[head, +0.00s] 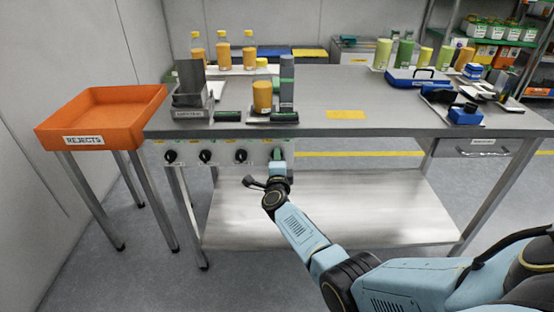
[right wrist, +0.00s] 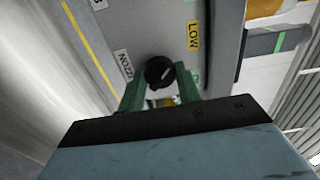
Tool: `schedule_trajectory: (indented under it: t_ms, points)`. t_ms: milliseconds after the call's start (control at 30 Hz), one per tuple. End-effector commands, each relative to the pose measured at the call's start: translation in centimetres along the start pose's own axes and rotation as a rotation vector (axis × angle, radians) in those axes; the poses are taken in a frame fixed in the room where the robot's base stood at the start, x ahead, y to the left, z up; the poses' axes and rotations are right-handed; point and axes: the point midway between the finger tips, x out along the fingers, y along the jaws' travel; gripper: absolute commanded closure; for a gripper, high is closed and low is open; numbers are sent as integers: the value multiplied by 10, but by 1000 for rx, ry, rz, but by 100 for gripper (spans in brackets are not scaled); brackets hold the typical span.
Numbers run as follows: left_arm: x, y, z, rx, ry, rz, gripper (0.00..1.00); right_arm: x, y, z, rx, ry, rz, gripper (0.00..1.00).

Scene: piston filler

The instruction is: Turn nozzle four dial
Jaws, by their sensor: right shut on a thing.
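A row of black dials runs along the front panel under the table edge. Three of them show in the head view, such as the third dial (head: 240,156). My right gripper (head: 277,156) covers the fourth position at the right end of the row. In the right wrist view the nozzle four dial (right wrist: 160,72) is a round black knob with a pale pointer mark. The green fingers of my right gripper (right wrist: 161,88) are shut on it, one on each side. A yellow LOW label (right wrist: 194,36) and a partly hidden nozzle label (right wrist: 124,65) are beside it. My left gripper is not in view.
The steel table (head: 370,110) holds an orange-filled bottle (head: 262,92) and a grey column (head: 287,82) above the dials. An orange rejects tray (head: 105,112) stands at the left. The lower shelf (head: 360,205) is bare.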

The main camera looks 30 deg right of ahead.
Motion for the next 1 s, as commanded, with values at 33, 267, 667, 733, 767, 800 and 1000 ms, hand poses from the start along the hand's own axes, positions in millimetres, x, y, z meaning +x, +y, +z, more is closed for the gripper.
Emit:
schedule_trajectory:
  t_ms: [33,267,667,733,767,800,1000]
  points:
    - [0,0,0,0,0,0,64,0,0,0,-6,1,1,89]
    - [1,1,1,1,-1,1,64,0,1,0,-10,1,1,89]
    - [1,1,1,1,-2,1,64,0,0,0,-8,0,0,45]
    - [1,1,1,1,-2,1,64,0,0,0,-8,0,0,45]
    - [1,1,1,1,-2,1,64,0,0,0,-8,0,0,45]
    - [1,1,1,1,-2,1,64,0,0,0,-8,0,0,45]
    - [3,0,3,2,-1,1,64,-6,1,0,-7,-1,2,45]
